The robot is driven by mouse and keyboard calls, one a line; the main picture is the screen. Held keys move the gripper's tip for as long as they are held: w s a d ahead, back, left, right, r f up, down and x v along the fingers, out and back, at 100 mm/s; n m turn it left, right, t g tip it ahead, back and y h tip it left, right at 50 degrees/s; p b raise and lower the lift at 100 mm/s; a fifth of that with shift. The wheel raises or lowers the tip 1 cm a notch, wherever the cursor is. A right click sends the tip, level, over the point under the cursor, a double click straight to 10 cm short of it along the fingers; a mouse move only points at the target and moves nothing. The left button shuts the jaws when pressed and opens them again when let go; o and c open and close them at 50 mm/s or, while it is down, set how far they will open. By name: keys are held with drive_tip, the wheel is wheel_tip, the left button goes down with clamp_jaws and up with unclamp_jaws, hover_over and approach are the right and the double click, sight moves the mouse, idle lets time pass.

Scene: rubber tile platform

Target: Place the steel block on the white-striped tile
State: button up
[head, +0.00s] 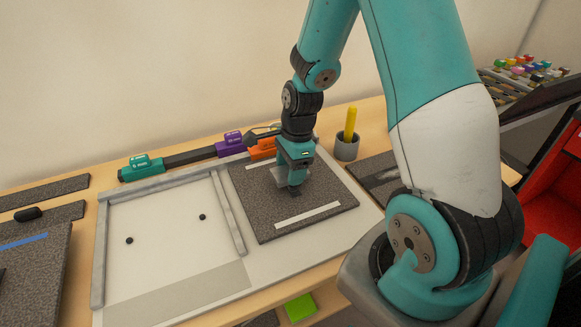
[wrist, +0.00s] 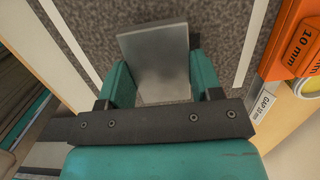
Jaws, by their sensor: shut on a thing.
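The white-striped tile (head: 262,217) is a dark grey speckled square on the right part of the pale board. One white stripe shows near its front edge; in the wrist view the tile (wrist: 215,18) shows a white stripe on each side. My gripper (head: 294,188) points down over the middle of this tile. It is shut on the steel block (wrist: 155,55), a plain grey block between the fingers in the wrist view (wrist: 160,88). The head view shows only part of the block beside the fingers. I cannot tell whether the block touches the tile.
A pale board (head: 170,220) with raised rails and two black dots lies left of the tile. Behind stand green (head: 140,168), purple (head: 231,145) and orange (head: 262,148) pieces. A cup (head: 346,149) with a yellow stick is behind right. A blue-striped tile (head: 30,262) lies far left.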

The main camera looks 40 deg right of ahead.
drive_tip(key=shift+f, duration=0.15)
drive_tip(key=o, duration=1.4)
drive_tip(key=shift+o, duration=0.2)
wheel_tip(320, 180, up, 12)
drive_tip(key=d+f, duration=0.1)
drive_tip(key=d, duration=0.1)
drive_tip(key=s+a+r+n+y, duration=0.1)
drive_tip(key=s+a+r+n, duration=0.25)
drive_tip(key=a+n, duration=0.35)
drive_tip(key=s+a+r+n, duration=0.2)
drive_tip(key=a+r+n, duration=0.2)
drive_tip(key=a+n, duration=0.25)
drive_tip(key=s+a+r+n+y, duration=0.1)
drive_tip(key=s+a+r+n, duration=0.1)
drive_tip(key=s+a+n, duration=0.7)
drive_tip(key=s+n, duration=0.2)
drive_tip(key=n, duration=0.4)
drive_tip(key=shift+s+a+r+p, duration=0.3)
drive_tip(key=shift+a+r, duration=0.05)
